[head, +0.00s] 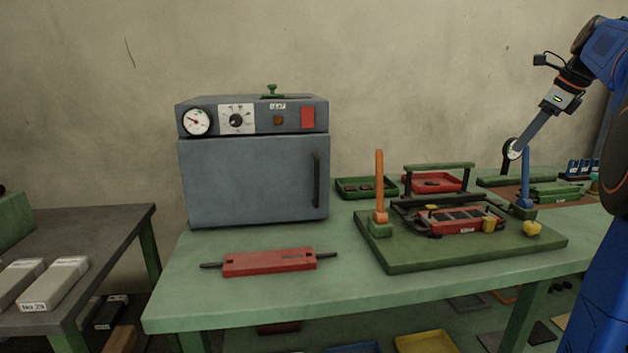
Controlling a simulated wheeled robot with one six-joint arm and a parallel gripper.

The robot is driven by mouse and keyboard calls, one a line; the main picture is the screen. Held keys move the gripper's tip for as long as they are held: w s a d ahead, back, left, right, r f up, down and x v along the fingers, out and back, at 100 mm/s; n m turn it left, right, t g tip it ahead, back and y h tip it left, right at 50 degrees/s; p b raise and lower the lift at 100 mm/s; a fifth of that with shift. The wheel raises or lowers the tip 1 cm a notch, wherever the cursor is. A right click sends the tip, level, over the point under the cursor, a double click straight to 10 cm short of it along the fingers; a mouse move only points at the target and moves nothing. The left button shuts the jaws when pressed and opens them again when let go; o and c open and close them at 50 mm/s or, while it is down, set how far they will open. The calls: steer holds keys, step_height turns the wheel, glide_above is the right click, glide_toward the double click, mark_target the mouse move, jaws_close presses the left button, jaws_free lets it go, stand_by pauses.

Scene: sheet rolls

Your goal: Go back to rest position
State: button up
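My blue arm comes in from the right edge in the head view. My gripper (520,143) points down and to the left, above the back right of the green table (250,289). Its fingers show as one grey bar, so I cannot tell whether they are apart or closed. Their tips overlap a round black-rimmed dial (513,149) in the picture. I cannot tell whether they touch it.
A grey oven (250,180) with its door shut stands on the table. A red block with rods (268,262) lies in front. A green board (410,256) carries a red fixture (463,222), an orange post (379,185) and a blue post (525,178). A dark side table (110,237) is left.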

steer(key=s+a+f+n, duration=0.4)
steer(key=s+a+n, duration=0.1)
steer(key=a, duration=0.3)
steer(key=s+a+f+n+h, duration=0.1)
steer(key=s+a+f+n, duration=0.3)
steer(key=a, duration=0.3)
steer(key=s+a+f+n, duration=0.4)
steer(key=s+a+n, duration=0.1)
steer(key=a, duration=0.3)
steer(key=s+a+f+n, duration=0.4)
steer(key=s+f+n, duration=0.3)
steer(key=s+f, duration=0.2)
steer(key=s+a+f+n, duration=0.4)
steer(key=s+f+n, duration=0.3)
steer(key=f, duration=0.4)
steer(key=shift+s+a+h, duration=0.3)
steer(key=shift+s+h, duration=0.1)
steer(key=shift+s, duration=0.5)
